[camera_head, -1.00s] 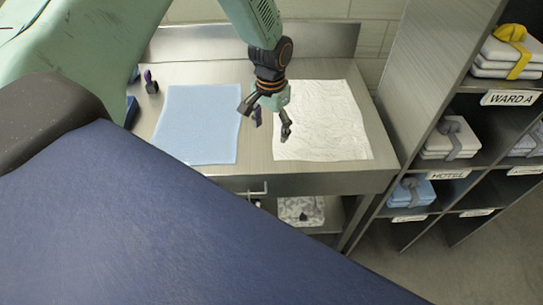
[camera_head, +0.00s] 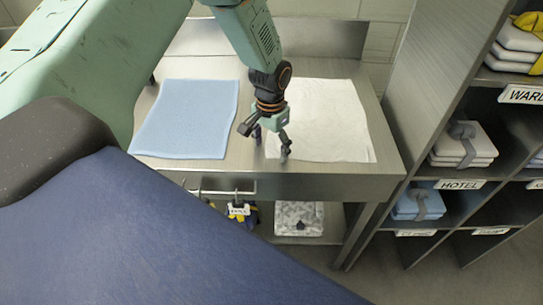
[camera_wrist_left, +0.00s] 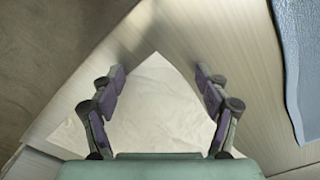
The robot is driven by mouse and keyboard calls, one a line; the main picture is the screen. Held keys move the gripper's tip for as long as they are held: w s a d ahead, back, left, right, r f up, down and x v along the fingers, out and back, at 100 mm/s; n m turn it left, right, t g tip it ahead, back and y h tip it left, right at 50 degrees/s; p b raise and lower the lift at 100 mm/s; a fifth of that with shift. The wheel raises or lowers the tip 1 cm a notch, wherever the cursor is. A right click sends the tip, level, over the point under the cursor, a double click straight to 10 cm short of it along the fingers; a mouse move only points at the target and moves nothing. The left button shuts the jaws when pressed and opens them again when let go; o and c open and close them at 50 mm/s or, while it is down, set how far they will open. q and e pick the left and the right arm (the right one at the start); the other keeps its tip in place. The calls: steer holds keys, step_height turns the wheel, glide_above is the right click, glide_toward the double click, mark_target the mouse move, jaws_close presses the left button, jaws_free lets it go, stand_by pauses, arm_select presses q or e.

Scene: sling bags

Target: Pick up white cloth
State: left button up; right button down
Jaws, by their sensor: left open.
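The white cloth (camera_head: 325,118) lies flat on the right part of the metal table in the head view. My left gripper (camera_head: 270,150) is open and empty at the cloth's left front corner. Its fingers point down and cover part of the cloth's left edge. In the left wrist view a corner of the white cloth (camera_wrist_left: 155,100) shows between the spread fingers of my left gripper (camera_wrist_left: 158,85). I cannot tell if the fingertips touch the cloth or the table. My right gripper is not in view.
A blue cloth (camera_head: 190,118) lies flat on the table's left part; its edge shows in the wrist view (camera_wrist_left: 300,60). A shelf unit (camera_head: 425,110) with labelled compartments and folded, tied bundles stands at the right. A grey patterned bundle (camera_head: 298,218) sits below on the lower shelf.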

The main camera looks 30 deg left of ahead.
arm_select(q)
steer(key=shift+s+d+r, duration=0.1)
steer(key=shift+s+r, duration=0.05)
steer(key=shift+r, duration=0.05)
steer(key=shift+d, duration=0.15)
steer(key=shift+a+f, duration=0.2)
steer(key=shift+f, duration=0.3)
steer(key=shift+d+r, duration=0.15)
steer(key=shift+d, duration=0.05)
steer(key=c, duration=0.3)
steer(key=shift+c, duration=0.5)
steer(key=shift+a, duration=0.1)
steer(key=shift+c, duration=0.7)
steer(key=shift+s, duration=0.2)
steer(key=c, duration=0.3)
